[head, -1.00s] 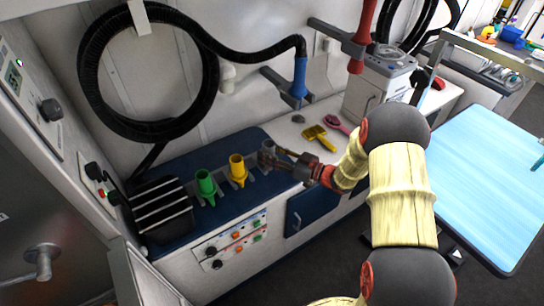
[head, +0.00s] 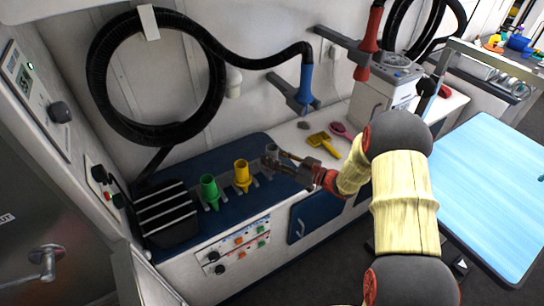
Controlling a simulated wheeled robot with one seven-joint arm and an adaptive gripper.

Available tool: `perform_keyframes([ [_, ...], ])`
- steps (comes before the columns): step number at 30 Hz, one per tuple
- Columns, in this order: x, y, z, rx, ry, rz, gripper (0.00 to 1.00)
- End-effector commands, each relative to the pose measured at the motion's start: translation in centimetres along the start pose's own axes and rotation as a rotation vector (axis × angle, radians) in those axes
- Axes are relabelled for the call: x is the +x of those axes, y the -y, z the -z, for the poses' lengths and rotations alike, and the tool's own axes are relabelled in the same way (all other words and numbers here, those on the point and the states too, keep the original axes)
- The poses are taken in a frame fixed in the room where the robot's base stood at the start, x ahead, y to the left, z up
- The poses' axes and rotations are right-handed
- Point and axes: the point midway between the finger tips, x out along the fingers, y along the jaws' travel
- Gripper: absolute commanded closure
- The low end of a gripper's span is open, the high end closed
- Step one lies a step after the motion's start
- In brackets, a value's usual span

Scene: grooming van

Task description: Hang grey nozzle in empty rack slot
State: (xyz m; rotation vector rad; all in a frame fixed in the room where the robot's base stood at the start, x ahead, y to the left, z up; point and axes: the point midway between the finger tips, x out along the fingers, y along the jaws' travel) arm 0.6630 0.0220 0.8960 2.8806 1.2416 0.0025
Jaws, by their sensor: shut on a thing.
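My gripper (head: 278,162) is shut on the grey nozzle (head: 271,151), at the right end of the row of nozzles. The fingers cover much of the nozzle, so only its upper part shows clearly. A green nozzle (head: 209,189) and a yellow nozzle (head: 242,174) stand upright in the rack (head: 225,184) to the left of my gripper. The rack runs along the blue counter top. The slot around the grey nozzle is hidden, and I cannot tell whether the nozzle is seated in it.
A black ribbed box (head: 167,212) stands left of the rack. A yellow brush (head: 325,145) and a pink brush (head: 345,132) lie on the white counter behind my arm. A blue hose end (head: 306,80) hangs in a wall bracket (head: 290,92) above.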

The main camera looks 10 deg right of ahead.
Motion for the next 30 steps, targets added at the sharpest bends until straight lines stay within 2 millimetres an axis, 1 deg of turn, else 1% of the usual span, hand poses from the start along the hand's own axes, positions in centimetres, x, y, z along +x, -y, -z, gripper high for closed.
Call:
perform_keyframes([
  [17, 0.0, 0.0, 0.0, 0.000, 0.000, 0.000, 0.98],
  [30, 0.0, 0.0, -1.1, 0.000, 0.000, 0.000, 0.98],
])
